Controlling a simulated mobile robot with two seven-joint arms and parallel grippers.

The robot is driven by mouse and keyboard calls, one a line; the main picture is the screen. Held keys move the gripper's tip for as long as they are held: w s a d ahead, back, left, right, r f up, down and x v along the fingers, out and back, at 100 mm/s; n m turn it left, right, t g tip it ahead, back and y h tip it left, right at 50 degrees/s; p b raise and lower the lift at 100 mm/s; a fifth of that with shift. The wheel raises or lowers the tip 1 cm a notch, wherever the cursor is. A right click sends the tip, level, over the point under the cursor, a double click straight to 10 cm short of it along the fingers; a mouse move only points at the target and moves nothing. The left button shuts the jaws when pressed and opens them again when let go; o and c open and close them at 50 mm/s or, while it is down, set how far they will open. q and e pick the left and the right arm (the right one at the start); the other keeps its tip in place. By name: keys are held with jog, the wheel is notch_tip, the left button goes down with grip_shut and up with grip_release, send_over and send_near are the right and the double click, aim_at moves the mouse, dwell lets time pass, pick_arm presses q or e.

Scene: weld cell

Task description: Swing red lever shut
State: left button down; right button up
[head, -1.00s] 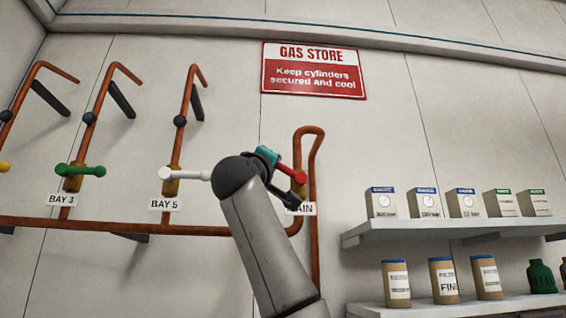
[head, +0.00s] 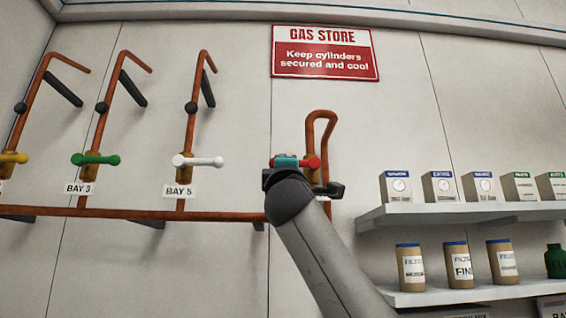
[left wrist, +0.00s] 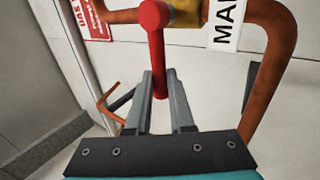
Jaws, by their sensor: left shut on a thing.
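The red lever (head: 313,163) sits on the MAIN pipe in the head view and lies about level, reaching left from the pipe. My left gripper (head: 288,163) is at its handle and partly covers it. In the left wrist view the red lever (left wrist: 154,20) runs down from the brass valve body (left wrist: 187,12). The fingers of my left gripper (left wrist: 160,85) are shut on its handle from both sides. The MAIN label (left wrist: 226,22) is beside the valve there; my arm hides it in the head view. My right gripper is not in view.
Left along the copper manifold are a white lever (head: 200,161), a green lever (head: 97,159) and a yellow lever (head: 14,157), all level. Shelves (head: 450,212) with boxes and canisters stand to the right. A GAS STORE sign (head: 325,52) hangs above.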

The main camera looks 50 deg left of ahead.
pick_arm(q)
jog(key=shift+f, duration=0.1)
jog(key=c, duration=0.8)
grip_release()
jog(key=b+v, duration=0.6)
jog(key=v, duration=0.9)
